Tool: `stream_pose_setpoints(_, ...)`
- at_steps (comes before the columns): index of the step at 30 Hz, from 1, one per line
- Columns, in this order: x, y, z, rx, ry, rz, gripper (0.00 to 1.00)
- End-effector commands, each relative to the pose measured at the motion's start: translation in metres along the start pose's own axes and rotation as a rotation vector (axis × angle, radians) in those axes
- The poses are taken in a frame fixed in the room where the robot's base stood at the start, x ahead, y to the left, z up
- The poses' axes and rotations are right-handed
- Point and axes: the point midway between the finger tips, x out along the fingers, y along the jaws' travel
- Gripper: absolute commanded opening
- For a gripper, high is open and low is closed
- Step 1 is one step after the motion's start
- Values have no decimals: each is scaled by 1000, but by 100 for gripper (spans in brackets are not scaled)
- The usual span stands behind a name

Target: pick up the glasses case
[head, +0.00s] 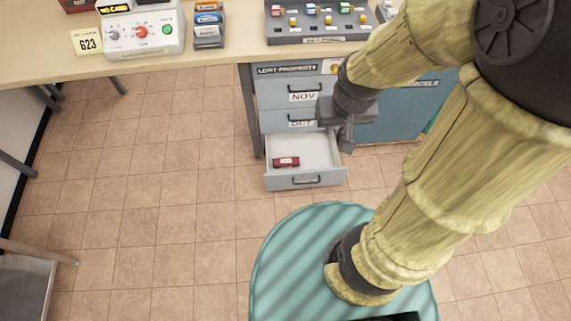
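A small dark red case (286,162), which looks like the glasses case, lies in the left part of an open drawer (306,182). The drawer is the low one of a grey cabinet labelled "LOST PROPERTY". My gripper (347,146) hangs over the drawer's right side, to the right of the case and apart from it. Its fingers are small and dark here, and I cannot tell whether they are open or shut. My forearm hides part of the cabinet's right side.
A worktop (230,47) runs above the cabinet, with a control box (142,30), a card holder (208,25) and a grey tray (318,32) of small items. A blue parcels bin (405,112) stands right of the cabinet. The tiled floor (170,150) left of the drawer is clear.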

Motion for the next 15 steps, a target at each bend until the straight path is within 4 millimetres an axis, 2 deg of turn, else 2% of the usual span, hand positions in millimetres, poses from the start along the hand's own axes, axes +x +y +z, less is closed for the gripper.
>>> stream_pose_setpoints(4,-6,0,-1,0,0,0,19)
stream_pose_setpoints(7,-20,0,-5,0,0,0,19)
stream_pose_setpoints(15,-88,0,-21,0,0,0,19)
